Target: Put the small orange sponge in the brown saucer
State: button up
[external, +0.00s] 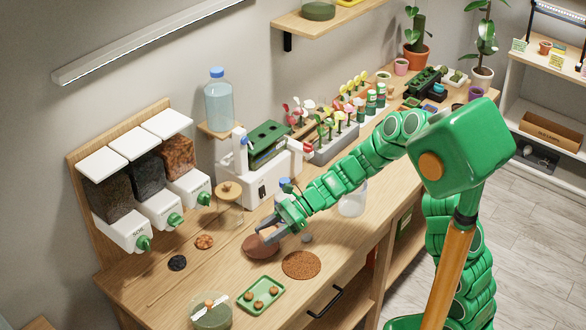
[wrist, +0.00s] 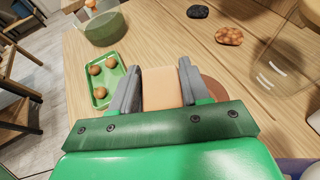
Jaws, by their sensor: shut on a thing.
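The small orange sponge (wrist: 162,92) is a pale orange block in the wrist view, held between the two grey fingers of my gripper (wrist: 158,86). In the external view my gripper (external: 270,229) points down over the worktop; the fingers mostly hide the sponge there. The brown saucer (external: 258,249) is a round, reddish-brown dish directly below and beside the fingertips in the external view. In the wrist view part of the saucer (wrist: 213,88) shows behind and right of the right finger. I cannot tell whether sponge and saucer touch.
A round brown granular disc (external: 301,265) lies right of the saucer. A green tray (external: 260,295) with several brown balls and a glass bowl (external: 212,313) are at the front. A glass jar (external: 230,207) with a wooden lid stands behind. Dark pebbles (external: 178,263) and orange ones (external: 204,242) lie left.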

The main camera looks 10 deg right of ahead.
jog(key=shift+w+a+f, duration=0.4)
jog(key=shift+a+f, duration=0.1)
jog(key=shift+f, duration=1.75)
jog(key=shift+f, duration=0.45)
jog(key=o, duration=1)
jog(key=shift+r, duration=0.1)
jog(key=shift+r, duration=0.25)
jog(key=shift+w+d+r, duration=0.15)
jog(key=shift+d+r, duration=0.05)
jog(key=shift+r, duration=0.05)
jog(key=v, duration=1.1)
jog(key=shift+d, duration=0.25)
